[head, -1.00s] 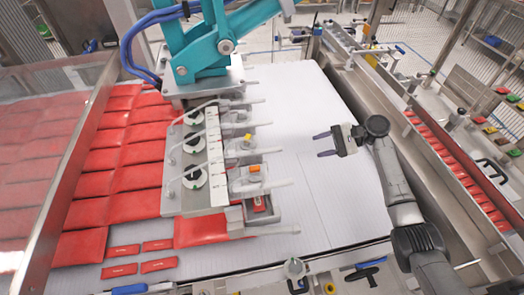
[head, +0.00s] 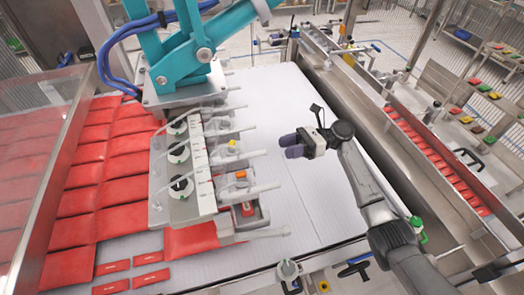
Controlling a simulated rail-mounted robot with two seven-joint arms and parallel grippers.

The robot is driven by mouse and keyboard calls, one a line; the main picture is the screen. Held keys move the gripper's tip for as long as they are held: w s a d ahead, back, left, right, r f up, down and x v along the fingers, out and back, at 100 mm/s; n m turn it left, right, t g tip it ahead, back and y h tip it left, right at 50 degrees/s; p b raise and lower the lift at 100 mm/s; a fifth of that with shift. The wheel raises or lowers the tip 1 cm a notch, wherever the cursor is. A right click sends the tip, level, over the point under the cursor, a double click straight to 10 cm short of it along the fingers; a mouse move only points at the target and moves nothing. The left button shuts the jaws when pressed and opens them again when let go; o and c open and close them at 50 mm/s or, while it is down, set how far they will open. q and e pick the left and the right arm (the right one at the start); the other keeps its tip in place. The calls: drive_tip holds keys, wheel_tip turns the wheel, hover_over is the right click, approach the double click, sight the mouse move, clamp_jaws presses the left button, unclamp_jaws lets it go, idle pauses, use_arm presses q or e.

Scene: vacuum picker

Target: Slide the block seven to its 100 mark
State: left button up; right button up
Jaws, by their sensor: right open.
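The vacuum picker head hangs below a teal arm, with a pale scale strip (head: 203,168) along its plate. Several grey blocks sit in a row along its right side, with rods sticking out to the right. One block carries an orange knob (head: 241,175) and another a yellow knob (head: 233,143). The numbers and marks are too small to read, so I cannot tell which is block seven. My right gripper (head: 288,147) is open and empty, right of the blocks and apart from them, fingers pointing left. My left gripper is not in view.
Red pouches (head: 125,168) lie in rows left of and under the picker head.

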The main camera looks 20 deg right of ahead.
sight(262, 153)
drive_tip(key=a, duration=0.8)
drive_tip(key=shift+w+a+p, duration=0.1)
drive_tip(key=shift+w+p, duration=0.25)
drive_tip(key=shift+w, duration=0.05)
clamp_jaws()
